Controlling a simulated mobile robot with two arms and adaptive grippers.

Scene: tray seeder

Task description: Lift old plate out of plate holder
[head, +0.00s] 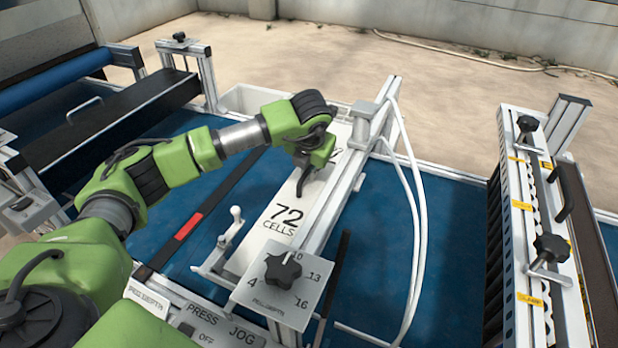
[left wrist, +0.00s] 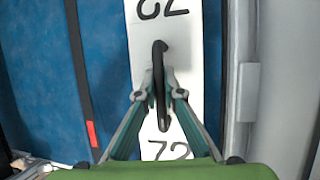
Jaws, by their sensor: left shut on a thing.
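The old plate (head: 287,217) is a long white strip marked "72 CELLS" in the head view. It lies lengthwise along the plate holder (head: 322,225), a pale metal frame; whether it has risen from its seat cannot be told. In the left wrist view the plate (left wrist: 183,52) runs from top to bottom beneath the gripper. A black handle (left wrist: 160,58) stands on its middle. My left gripper (head: 303,163) is over the plate, and in the wrist view its fingers (left wrist: 160,92) close from both sides on the handle. My right gripper is not in view.
A white lever (head: 236,213) and a black depth knob (head: 283,269) stand at the holder's near end. White hoses (head: 412,200) loop along its right side. A tall rack with black knobs (head: 550,247) stands at right. Blue bed (head: 460,235) between them is clear.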

